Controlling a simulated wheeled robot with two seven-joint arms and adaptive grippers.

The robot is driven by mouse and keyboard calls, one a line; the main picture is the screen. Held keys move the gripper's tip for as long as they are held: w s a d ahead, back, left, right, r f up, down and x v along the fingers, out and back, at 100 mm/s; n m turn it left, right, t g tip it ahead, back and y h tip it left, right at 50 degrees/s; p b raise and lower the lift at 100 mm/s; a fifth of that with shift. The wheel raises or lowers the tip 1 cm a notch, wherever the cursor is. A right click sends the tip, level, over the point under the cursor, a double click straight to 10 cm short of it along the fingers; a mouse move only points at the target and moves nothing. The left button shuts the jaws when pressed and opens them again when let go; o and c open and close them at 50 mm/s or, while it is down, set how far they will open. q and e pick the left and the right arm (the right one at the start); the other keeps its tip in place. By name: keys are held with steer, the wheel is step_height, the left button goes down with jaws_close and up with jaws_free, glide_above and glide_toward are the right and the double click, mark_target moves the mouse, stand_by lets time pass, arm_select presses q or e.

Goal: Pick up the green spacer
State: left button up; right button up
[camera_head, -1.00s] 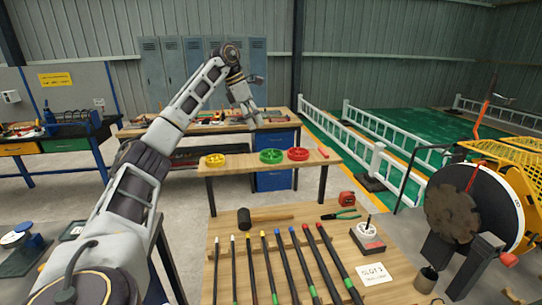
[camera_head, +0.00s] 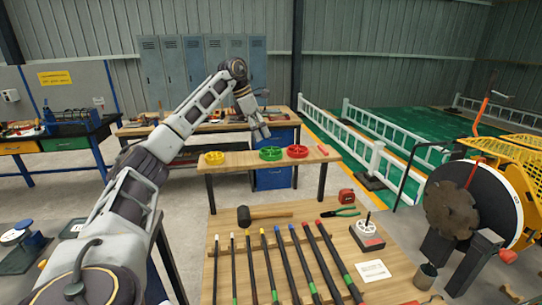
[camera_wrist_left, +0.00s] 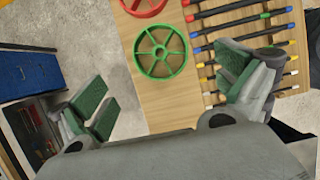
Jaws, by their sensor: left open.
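The green spacer (camera_head: 271,153) is a spoked ring lying flat on a narrow wooden table (camera_head: 235,163), between a yellow ring (camera_head: 215,158) and a red ring (camera_head: 297,151). The left wrist view shows the green spacer (camera_wrist_left: 160,50) whole, with its hub and spokes. My left gripper (camera_head: 264,134) is above and behind the green spacer in the head view. In the wrist view its green-padded fingers (camera_wrist_left: 168,84) are wide apart and empty, on either side of the spacer's line and apart from it. My right gripper is not in view.
Rods with coloured ends (camera_head: 285,262) lie on the nearer bench, with a mallet (camera_head: 262,215), pliers (camera_head: 340,212) and a red tape measure (camera_head: 346,197). A red stick (camera_head: 322,150) lies at the narrow table's right end. A blue cabinet (camera_head: 273,177) stands behind.

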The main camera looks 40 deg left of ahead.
mark_target(270, 148)
arm_select(q)
steer(key=shift+x, duration=1.45)
steer(key=shift+x, duration=2.6)
steer(key=shift+d+r, duration=0.1)
steer(key=c, duration=1)
